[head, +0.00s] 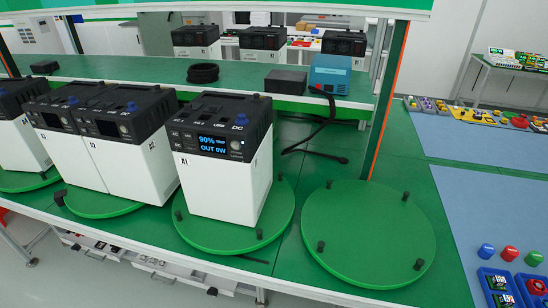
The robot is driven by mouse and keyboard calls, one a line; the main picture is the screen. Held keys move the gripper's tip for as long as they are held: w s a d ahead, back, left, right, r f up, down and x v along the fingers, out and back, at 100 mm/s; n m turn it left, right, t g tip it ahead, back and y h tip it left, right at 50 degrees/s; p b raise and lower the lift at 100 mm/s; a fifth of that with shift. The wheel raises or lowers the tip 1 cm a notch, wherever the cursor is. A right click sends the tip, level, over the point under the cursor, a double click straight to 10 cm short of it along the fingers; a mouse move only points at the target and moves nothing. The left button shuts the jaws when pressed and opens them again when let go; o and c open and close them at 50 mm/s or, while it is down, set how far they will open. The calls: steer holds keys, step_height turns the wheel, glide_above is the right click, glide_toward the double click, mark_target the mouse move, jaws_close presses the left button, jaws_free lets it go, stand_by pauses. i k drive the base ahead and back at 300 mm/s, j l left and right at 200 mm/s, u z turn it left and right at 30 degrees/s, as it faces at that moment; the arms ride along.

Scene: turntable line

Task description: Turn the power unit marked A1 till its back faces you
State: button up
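The power unit that seems to be marked A1 (222,185) is a white box with a black top, standing upright on a round green turntable (258,236). Its front, with a lit display reading 90% and OUT 0W, faces towards me and a little left. A small label (184,161) sits on the left edge of its white front; its print is tiny. A blue knob is on its top. Its back is hidden. My gripper is not in view.
Similar power units (125,150) stand close on the left, on other turntables. An empty turntable (368,235) with dark pegs is to the right. Behind are a shelf with a blue box (330,74) and a black cable (322,125). A post (388,100) rises behind the empty turntable.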

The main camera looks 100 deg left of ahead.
mark_target(208, 235)
steer(key=u, duration=0.35)
steer(key=j+u, duration=0.3)
steer(key=u, duration=0.15)
steer(key=j+u, duration=0.35)
steer(key=u, duration=0.15)
steer(key=j+u, duration=0.45)
steer(key=i+j, duration=0.15)
steer(key=j, duration=0.2)
steer(key=i+j+u, duration=0.15)
steer(key=j, duration=0.2)
steer(key=i+j, duration=0.1)
steer(key=j, duration=0.25)
